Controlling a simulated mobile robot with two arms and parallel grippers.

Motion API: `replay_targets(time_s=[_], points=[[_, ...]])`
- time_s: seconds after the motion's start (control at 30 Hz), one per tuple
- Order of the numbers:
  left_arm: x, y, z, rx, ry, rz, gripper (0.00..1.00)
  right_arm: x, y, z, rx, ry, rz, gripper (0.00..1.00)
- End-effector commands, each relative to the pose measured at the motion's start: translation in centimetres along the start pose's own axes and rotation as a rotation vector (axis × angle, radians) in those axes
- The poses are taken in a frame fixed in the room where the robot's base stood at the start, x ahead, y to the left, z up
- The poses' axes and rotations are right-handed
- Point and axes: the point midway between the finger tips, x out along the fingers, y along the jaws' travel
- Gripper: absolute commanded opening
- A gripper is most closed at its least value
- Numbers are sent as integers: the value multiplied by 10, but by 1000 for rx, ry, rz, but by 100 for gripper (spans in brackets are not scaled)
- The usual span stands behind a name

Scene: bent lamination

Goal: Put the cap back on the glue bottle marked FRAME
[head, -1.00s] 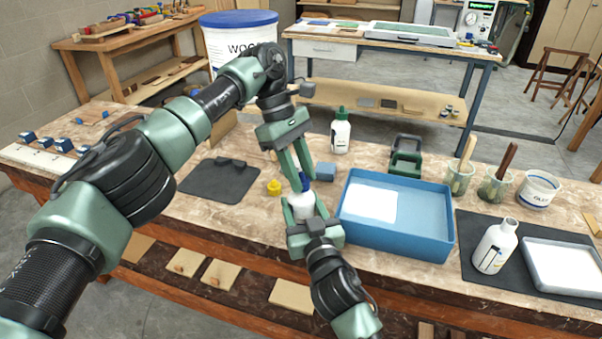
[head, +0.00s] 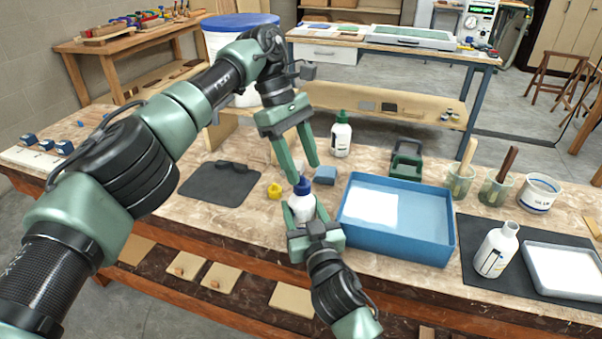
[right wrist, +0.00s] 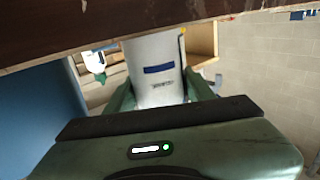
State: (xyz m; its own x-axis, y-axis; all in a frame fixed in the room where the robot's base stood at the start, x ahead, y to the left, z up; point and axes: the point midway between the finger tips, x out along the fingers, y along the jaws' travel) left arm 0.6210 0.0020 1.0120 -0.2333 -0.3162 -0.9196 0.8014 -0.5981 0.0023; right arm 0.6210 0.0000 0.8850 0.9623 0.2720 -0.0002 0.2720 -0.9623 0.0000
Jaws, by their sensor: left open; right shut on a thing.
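A white bottle (head: 301,207) with a blue cap (head: 302,186) on its top stands near the front of the workbench. My right gripper (head: 305,213) is shut around its body. In the right wrist view the bottle (right wrist: 156,75) is between the fingers; it has a blue band and small print that I cannot read. My left gripper (head: 304,171) is open and empty just above the blue cap, apart from it. A small yellow piece (head: 274,191) lies left of the bottle. An uncapped white bottle (head: 495,250) stands on the dark mat at the right.
A blue tray (head: 400,243) with a white sheet is close on the right. Behind are a green-capped bottle (head: 340,136), a blue block (head: 325,175) and a green holder (head: 406,160). A dark mat (head: 218,185) lies left; brush cups (head: 459,180) stand right.

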Motion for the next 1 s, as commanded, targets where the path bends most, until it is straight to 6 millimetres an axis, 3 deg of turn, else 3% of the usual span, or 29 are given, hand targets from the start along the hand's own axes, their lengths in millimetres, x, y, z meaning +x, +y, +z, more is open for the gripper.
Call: replay_targets(time_s=[0.37,0.53,0.67,1.0], points=[[-7,0,3,-3,0,-2,50,0,0,0,0,0,0,0],[-8,0,4,-115,16,0,50,0,0,0,0,0,0,0],[-11,1,6,-343,45,9,50,0,0,0,0,0,0,0],[-18,3,11,-1136,125,82,50,0,0,0,0,0,0,0]])
